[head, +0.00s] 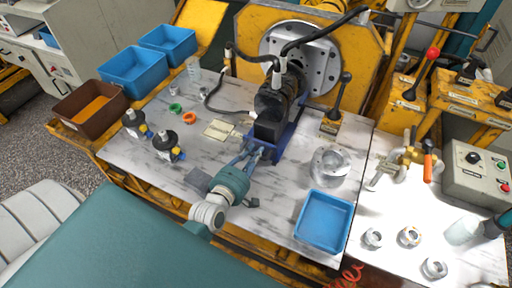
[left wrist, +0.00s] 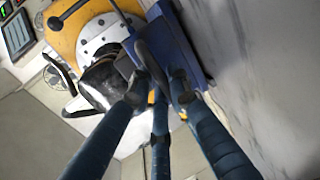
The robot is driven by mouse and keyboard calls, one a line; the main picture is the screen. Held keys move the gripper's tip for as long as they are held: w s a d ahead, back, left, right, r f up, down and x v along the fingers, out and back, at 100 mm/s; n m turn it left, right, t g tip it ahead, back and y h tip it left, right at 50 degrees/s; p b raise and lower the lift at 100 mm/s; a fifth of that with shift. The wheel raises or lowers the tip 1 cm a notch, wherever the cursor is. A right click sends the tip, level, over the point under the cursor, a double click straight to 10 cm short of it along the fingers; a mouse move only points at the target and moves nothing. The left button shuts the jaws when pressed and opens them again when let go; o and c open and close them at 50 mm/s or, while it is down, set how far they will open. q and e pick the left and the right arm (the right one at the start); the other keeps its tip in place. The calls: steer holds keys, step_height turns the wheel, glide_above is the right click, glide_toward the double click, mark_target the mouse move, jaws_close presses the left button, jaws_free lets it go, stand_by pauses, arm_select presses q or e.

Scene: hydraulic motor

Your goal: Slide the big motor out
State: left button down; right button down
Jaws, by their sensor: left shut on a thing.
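The big motor (head: 279,95) is a dark, thick cylinder lying in front of the round white flange plate (head: 318,66) on the yellow frame. A gap between motor and plate cannot be judged. A blue stand (head: 278,143) with a dark block sits under its near end; the stand also shows in the left wrist view (left wrist: 183,45). My left gripper (head: 258,151) is at the near end of the stand, its fingers (left wrist: 157,88) closed around a dark grey handle-like part (left wrist: 150,58) there. The fingers hide part of the grip. My right gripper is not clearly seen.
Black hoses (head: 318,34) run over the motor. A lever (head: 339,101), a metal ring part (head: 330,165) and a blue tray (head: 323,220) stand right of the stand. Two small black-topped parts (head: 167,146) and blue bins (head: 133,72) are left.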

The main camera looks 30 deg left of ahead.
arm_select(q)
steer(key=c, duration=1.6)
jaws_free()
steer(key=shift+s+f, duration=0.25)
steer(key=shift+c, duration=0.2)
steer(key=shift+r, duration=0.1)
steer(key=v, duration=1.2)
arm_select(e)
steer(key=shift+w, duration=1.15)
